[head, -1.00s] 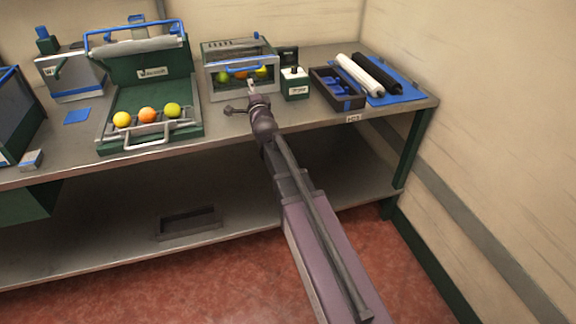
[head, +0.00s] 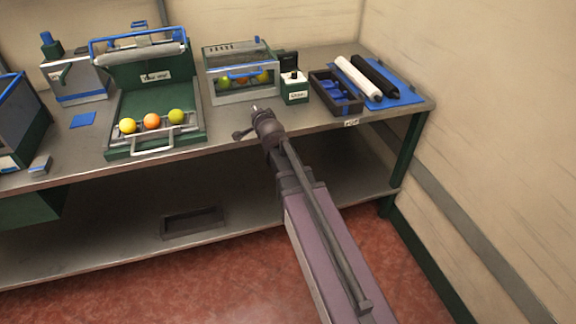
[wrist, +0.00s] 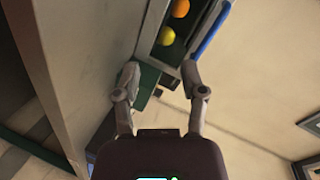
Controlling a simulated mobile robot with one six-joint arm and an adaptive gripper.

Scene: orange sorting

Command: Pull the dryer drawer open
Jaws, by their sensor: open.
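The dryer (head: 215,94) is a grey box with a clear front and a blue handle bar (head: 240,74). It stands at the back of the bench, and coloured fruit shows inside it. I cannot make out the drawer's edges, and it does not look pulled out. In the wrist view the blue bar (wrist: 211,32) runs beyond my right finger, with an orange (wrist: 180,8) and a yellow fruit (wrist: 166,36) behind the opening. My gripper (head: 246,121) is open and empty, in front of the dryer and apart from the handle; its two fingers are spread in the wrist view (wrist: 159,68).
A green stand (head: 191,88) with three fruits in front is left of the dryer. A small white-and-green box (head: 294,91) and a dark tray (head: 348,107) are to its right. Two rollers (head: 358,78) lie on a blue mat. A wall bounds the right side.

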